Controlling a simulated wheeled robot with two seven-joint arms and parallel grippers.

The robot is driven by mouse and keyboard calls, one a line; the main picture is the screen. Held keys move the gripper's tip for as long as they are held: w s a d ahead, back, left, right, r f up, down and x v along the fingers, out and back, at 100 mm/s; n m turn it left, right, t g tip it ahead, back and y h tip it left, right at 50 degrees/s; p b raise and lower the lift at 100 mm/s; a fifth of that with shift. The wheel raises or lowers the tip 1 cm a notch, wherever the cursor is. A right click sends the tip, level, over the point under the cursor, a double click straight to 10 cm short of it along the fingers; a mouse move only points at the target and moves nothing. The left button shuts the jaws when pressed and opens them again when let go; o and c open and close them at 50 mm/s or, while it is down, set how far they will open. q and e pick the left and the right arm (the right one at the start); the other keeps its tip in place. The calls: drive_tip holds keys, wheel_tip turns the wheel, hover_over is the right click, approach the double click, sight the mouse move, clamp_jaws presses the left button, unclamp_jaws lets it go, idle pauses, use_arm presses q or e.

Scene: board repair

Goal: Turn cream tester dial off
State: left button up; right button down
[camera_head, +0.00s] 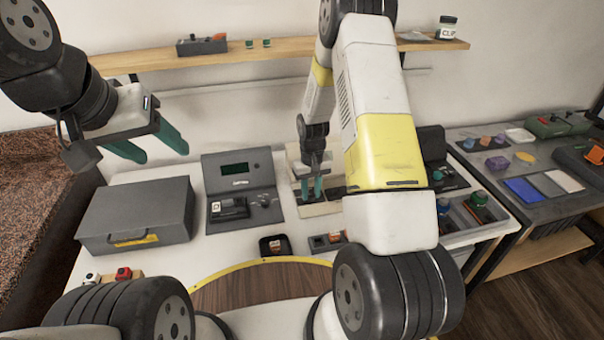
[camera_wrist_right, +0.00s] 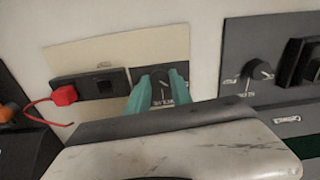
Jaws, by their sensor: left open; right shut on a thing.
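The cream tester (camera_head: 320,209) lies on the white table, partly hidden behind my right arm and gripper. In the right wrist view the cream tester (camera_wrist_right: 110,54) shows as a cream plate with a dark dial panel. My right gripper (camera_head: 312,196) points down at it, its teal fingers (camera_wrist_right: 160,82) shut on either side of the dark dial knob (camera_wrist_right: 160,77). The fingers partly hide the knob and its markings, so I cannot read its setting. My left gripper (camera_head: 155,146) is open and empty, in the air above the grey case.
A grey tester (camera_head: 240,170) with its own dial (camera_wrist_right: 259,70) stands beside the cream one. A red plug (camera_wrist_right: 64,95) with a red wire sits near the cream tester's socket block. A grey case (camera_head: 140,212) stands at left. A wall shelf (camera_head: 280,50) runs behind.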

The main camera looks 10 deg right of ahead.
sight(311, 194)
drive_tip(key=shift+n, duration=1)
drive_tip(key=c, duration=1.1)
unclamp_jaws()
drive_tip(key=shift+c, duration=0.2)
drive_tip(key=shift+r, duration=3.9)
